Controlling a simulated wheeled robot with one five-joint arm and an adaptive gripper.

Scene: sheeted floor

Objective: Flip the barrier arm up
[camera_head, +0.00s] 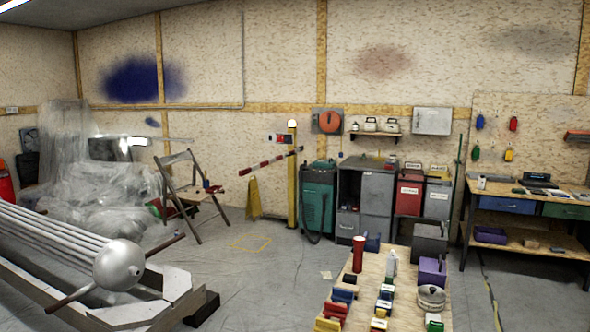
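The barrier arm (268,163) is a thin red-and-white striped bar in the middle of the head view, towards the back wall. It reaches left from a yellow post (292,185) and looks lowered, close to level, with its left end a little lower in the picture. The post is upright on the floor and has a pale round lamp on top. A small red-and-white piece (280,138) shows beside the upper post; I cannot tell how it is joined. My gripper is not in view.
A folding wooden chair (185,190) and a yellow floor sign (254,199) stand left of the post. A low wooden table (400,318) with several small objects is front right. Grey floor (240,285) lies open centre-left.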

